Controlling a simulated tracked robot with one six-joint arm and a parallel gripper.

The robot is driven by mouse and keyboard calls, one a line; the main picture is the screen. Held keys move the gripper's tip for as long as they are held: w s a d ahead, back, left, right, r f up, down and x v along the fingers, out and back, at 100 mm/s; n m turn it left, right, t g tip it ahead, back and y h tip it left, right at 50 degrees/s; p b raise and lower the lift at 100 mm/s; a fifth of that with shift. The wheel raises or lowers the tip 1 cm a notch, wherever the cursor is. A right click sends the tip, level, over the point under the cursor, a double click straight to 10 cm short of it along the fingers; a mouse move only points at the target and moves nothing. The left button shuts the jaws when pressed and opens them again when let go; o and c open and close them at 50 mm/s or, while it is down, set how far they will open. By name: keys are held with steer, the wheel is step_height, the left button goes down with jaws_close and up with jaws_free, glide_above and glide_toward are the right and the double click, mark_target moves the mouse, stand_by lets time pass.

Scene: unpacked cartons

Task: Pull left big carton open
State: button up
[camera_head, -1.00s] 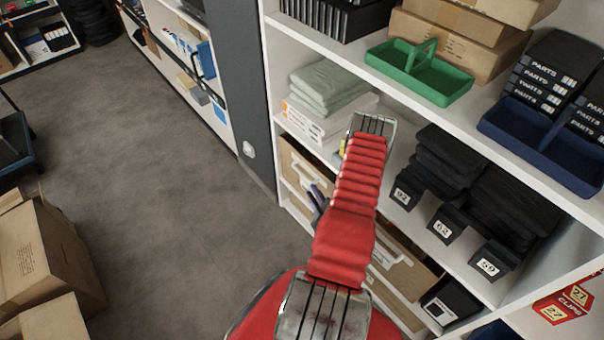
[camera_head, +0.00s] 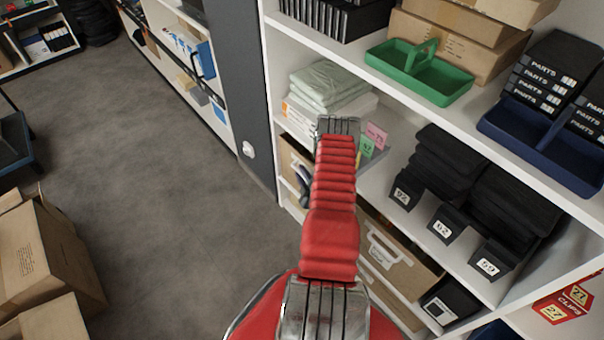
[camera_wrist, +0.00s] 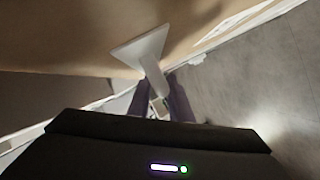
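The left big carton (camera_head: 290,155) is a tan box front in the left bay under the shelf board. My arm hides much of it. In the wrist view its tan face (camera_wrist: 75,35) fills the top, with a white flared handle (camera_wrist: 146,50) sticking out toward me. My gripper (camera_wrist: 160,98) has its two dark fingers apart, with the narrow end of the handle between their tips. I cannot tell whether they touch it. In the head view my gripper (camera_head: 303,186) shows only partly, left of my red arm, close to the carton front.
Another tan carton with a white handle (camera_head: 388,248) sits lower right of my arm. Black folded items with number tags (camera_head: 440,228) stand on the shelf above. Open cartons (camera_head: 45,260) stand on the floor at left. The grey floor (camera_head: 170,200) between is clear.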

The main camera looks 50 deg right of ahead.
steer(key=shift+c, duration=0.6)
jaws_close()
